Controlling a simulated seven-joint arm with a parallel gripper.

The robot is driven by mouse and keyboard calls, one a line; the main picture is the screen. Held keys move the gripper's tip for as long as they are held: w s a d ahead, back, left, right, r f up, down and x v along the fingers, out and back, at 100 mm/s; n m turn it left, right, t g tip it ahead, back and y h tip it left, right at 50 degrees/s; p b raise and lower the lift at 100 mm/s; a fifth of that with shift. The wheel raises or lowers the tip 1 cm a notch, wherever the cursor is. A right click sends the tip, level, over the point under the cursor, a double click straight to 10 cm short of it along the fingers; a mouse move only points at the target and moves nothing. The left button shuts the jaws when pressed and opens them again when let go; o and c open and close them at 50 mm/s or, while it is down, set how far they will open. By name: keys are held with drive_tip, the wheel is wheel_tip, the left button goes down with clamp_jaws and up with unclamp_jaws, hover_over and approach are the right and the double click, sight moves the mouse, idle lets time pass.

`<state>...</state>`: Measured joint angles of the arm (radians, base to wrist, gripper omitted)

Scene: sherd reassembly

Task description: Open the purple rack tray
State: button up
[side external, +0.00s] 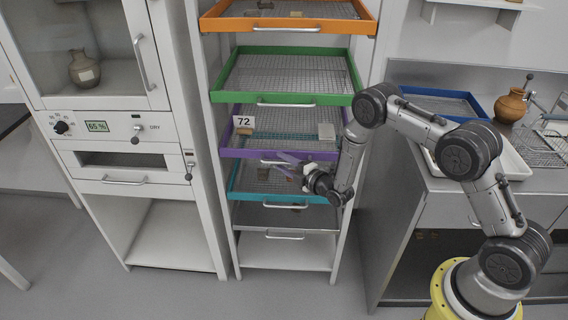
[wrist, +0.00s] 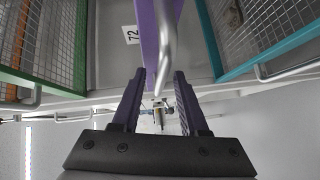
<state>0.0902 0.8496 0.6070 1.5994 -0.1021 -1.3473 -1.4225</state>
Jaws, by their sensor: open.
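The purple rack tray (side external: 232,153) sits in the white rack, between the green tray above and the teal tray below. It has a mesh bottom and holds a white card marked 72 (side external: 243,122) and a pale flat piece. In the wrist view its purple front (wrist: 149,35) and metal handle (wrist: 168,40) run up the picture. My gripper (side external: 284,163) is at the tray's front, near the handle. In the wrist view my gripper (wrist: 161,75) is open, its two dark purple fingers on either side of the handle's line. Whether they touch it cannot be told.
The green tray (side external: 228,98) and orange tray (side external: 222,24) are above; the teal tray (side external: 245,195) and a grey tray (side external: 255,216) are below. A drying cabinet (side external: 110,125) stands left. A counter with a jug (side external: 510,106) is right.

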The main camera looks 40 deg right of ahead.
drive_tip(key=shift+w, duration=0.1)
clamp_jaws()
idle(1.4)
